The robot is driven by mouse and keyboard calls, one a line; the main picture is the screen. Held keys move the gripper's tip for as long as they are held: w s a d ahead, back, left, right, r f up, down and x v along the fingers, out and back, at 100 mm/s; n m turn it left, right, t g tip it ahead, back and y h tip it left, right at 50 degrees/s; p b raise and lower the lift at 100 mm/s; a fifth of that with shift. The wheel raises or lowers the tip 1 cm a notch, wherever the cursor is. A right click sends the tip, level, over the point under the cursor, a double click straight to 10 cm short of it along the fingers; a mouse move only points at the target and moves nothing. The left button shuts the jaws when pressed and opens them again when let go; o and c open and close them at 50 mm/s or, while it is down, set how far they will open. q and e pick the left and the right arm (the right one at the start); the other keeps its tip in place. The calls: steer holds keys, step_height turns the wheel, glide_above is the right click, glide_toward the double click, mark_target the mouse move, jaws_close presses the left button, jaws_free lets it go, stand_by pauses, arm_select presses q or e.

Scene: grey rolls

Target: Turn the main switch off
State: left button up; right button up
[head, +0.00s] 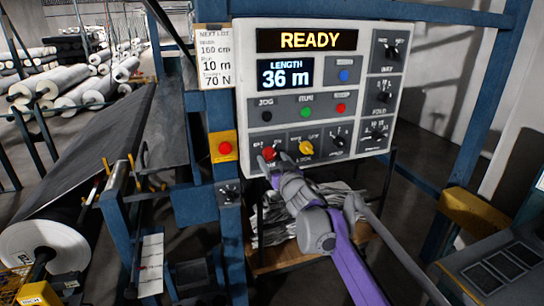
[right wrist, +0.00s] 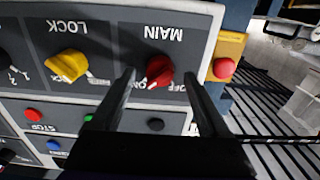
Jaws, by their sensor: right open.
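The red main switch (head: 268,153) is a rotary knob at the lower left of the white control panel (head: 400,95). In the right wrist view, upside down, the red knob (right wrist: 159,71) sits under the word MAIN, between ON and OFF labels, and its pointed end looks turned toward ON. My right gripper (head: 274,163) is open at the knob. In the wrist view its two fingertips (right wrist: 159,79) stand on either side of the knob, with gaps showing on both sides. Depth of the tips around the knob is hard to tell. My left gripper is not in view.
A yellow LOCK knob (head: 306,148) is close to the right of the red switch. A red button on a yellow box (head: 225,148) is just left of the panel. Blue frame posts (head: 209,130) flank the panel. A shelf with stacked sheets (head: 265,230) is below.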

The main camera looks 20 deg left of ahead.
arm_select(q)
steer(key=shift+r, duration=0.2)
arm_select(e)
steer(key=shift+x, duration=0.85)
jaws_close()
